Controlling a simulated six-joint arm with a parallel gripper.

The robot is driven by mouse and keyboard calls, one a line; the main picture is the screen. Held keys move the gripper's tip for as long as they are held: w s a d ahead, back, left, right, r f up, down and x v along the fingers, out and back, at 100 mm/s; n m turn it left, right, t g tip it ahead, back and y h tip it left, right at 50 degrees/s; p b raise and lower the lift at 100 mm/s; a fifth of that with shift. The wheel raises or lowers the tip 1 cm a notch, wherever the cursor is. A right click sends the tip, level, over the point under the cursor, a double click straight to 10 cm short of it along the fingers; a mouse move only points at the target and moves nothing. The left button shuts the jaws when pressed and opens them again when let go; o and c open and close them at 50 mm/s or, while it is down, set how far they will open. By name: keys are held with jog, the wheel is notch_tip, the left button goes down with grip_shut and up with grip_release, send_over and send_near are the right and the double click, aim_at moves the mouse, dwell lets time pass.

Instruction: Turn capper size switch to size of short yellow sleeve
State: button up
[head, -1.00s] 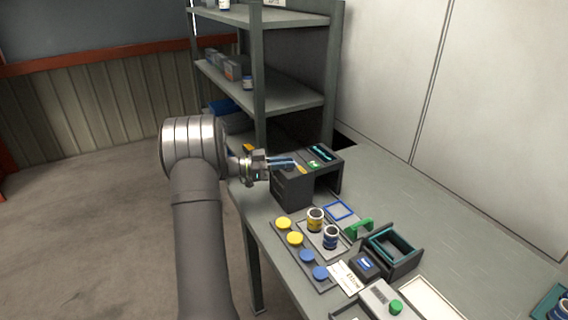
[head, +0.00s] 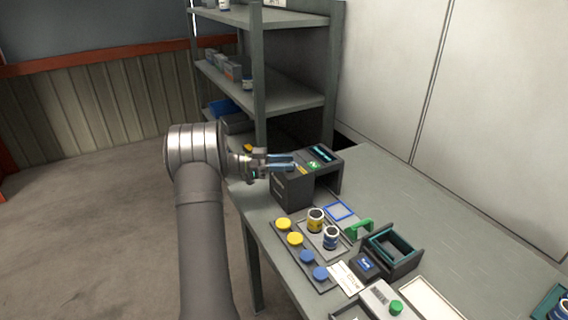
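The capper (head: 293,190) is a dark box-shaped machine on the bench, with a lit display and a green mark on top. A small yellow part, which may be its size switch (head: 301,170), shows on top beside my gripper's fingers. My gripper (head: 294,163) is at the capper's top left edge, its bluish fingers pointing right over the top. Whether they touch the switch or how far apart they are is too small to tell.
Yellow caps (head: 283,224) and blue caps (head: 307,256) sit in a row on a dark strip at the bench's front edge. A blue square outline (head: 340,211), a green-handled part (head: 359,230) and a dark open box (head: 390,252) lie to the right. A shelf rack (head: 258,75) stands behind the capper.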

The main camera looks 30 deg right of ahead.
jog(key=v, duration=1.7)
jog(key=shift+a, duration=0.2)
jog(key=shift+d+f, duration=0.1)
jog(key=x, duration=1.7)
jog(key=shift+d, duration=0.15)
